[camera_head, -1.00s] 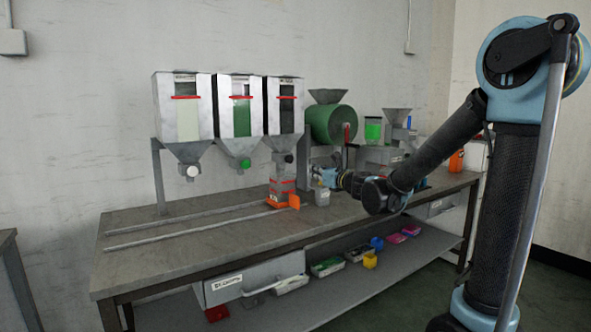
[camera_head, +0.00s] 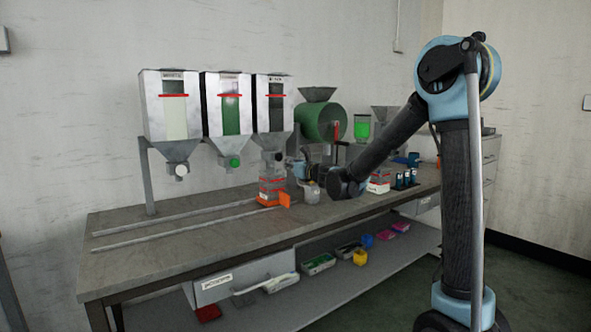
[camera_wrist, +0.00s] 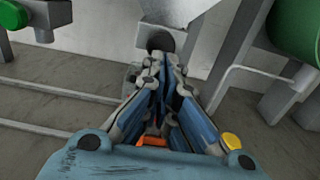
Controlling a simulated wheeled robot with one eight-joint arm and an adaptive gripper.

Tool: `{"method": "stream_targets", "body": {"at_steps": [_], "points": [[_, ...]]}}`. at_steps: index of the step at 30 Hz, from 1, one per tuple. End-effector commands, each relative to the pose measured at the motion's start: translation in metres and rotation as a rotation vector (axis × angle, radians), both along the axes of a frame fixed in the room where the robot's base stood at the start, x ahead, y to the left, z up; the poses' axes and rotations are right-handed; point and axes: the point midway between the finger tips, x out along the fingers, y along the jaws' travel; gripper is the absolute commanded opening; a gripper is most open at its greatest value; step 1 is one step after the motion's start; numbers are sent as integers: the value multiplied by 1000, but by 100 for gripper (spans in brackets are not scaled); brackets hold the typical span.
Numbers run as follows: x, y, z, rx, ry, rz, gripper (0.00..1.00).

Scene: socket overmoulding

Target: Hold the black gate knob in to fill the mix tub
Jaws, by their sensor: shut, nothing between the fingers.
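The black gate knob (camera_head: 279,156) sits on the front of the outlet under the right-hand hopper, the one with the black window. It also shows in the wrist view (camera_wrist: 161,40), just beyond my fingertips. My gripper (camera_wrist: 157,66) is shut and empty, pointing at the knob. In the head view my gripper (camera_head: 293,163) is close beside the knob on its right; I cannot tell whether it touches. The mix tub (camera_head: 270,186), pale with a red line, stands below that outlet with an orange part at its front. My fingers hide most of it in the wrist view.
The white-knob hopper (camera_head: 165,105) and green-knob hopper (camera_head: 228,105) stand to the left. Two rails (camera_head: 180,222) run along the clear left part of the bench. A green drum machine (camera_head: 320,121) stands right of the hoppers. A clear jar (camera_head: 312,190) stands near the tub.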

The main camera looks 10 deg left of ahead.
Motion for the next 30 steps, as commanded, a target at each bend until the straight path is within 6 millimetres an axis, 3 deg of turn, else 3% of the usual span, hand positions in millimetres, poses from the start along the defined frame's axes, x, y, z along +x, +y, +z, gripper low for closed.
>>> {"method": "stream_targets", "body": {"at_steps": [7,23,30], "points": [[16,20,0,0,0,1,0],[21,25,0,0,0,1,0],[33,39,0,0,0,1,0]]}}
